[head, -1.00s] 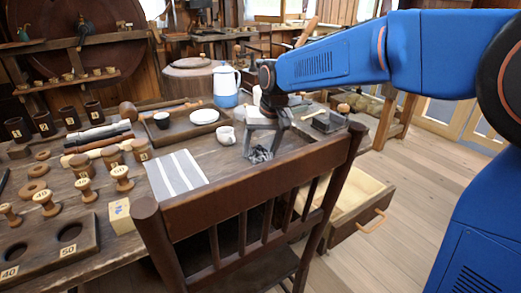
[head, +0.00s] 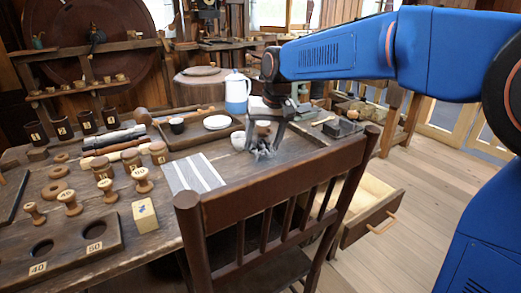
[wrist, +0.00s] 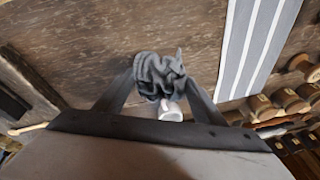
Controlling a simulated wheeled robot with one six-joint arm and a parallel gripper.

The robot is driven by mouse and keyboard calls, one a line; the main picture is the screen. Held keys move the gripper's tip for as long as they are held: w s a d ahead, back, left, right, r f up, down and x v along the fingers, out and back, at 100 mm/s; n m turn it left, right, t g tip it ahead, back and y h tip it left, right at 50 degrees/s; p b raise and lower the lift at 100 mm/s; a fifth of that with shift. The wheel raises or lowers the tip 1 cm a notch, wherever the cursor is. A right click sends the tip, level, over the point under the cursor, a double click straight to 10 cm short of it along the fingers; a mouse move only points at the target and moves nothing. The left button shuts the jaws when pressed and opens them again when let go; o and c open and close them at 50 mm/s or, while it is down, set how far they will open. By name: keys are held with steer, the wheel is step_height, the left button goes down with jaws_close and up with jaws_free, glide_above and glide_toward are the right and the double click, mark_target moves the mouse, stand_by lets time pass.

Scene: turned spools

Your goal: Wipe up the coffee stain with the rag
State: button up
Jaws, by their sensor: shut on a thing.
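My gripper (head: 262,146) is shut on the rag (head: 264,153), a crumpled dark grey cloth. The rag also shows between the two fingers in the wrist view (wrist: 158,75). The gripper holds it low over the worktable (head: 290,157), just right of a white mug (head: 238,141) and behind the chair back. I cannot tell whether the rag touches the wood. I cannot make out a coffee stain in either view; the rag and fingers hide part of the tabletop.
A wooden chair (head: 285,180) stands in front, beside an open drawer (head: 372,205). A striped cloth (head: 193,174) lies left of the gripper. A tray (head: 190,132) with a black cup and white plate, a blue-white pot (head: 237,92) and several spools (head: 141,180) stand around.

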steer(key=shift+r, duration=1.4)
